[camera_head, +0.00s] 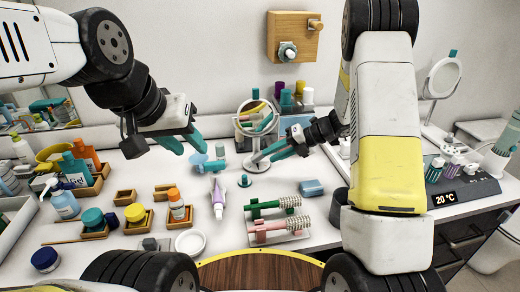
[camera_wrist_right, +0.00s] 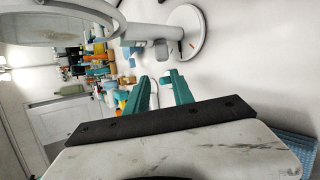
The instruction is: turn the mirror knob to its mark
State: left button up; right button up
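The round tabletop mirror (camera_head: 257,117) stands upright at the middle back of the counter. Its rim shows in the right wrist view (camera_wrist_right: 62,40), with a pale stem and a round white base (camera_wrist_right: 187,22). A small orange mark (camera_wrist_right: 192,44) is on the base. A short grey stub (camera_wrist_right: 161,49) beside the stem may be the knob; I cannot tell its setting. My right gripper (camera_head: 276,151) is close to the mirror's stand, its teal fingers open and apart from the stub in the wrist view.
A wooden wall box (camera_head: 293,38) hangs above. Another mirror (camera_head: 442,78) stands at right.

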aim_at(259, 160)
jog(key=shift+m+t, duration=0.6)
jog(key=shift+m, duration=0.3)
jog(key=w+a+f, duration=0.2)
jog(key=a, duration=0.1)
jog(key=w+a+f, duration=0.1)
jog(key=a+f, duration=0.1)
jog(key=shift+w, duration=0.25)
grip_shut()
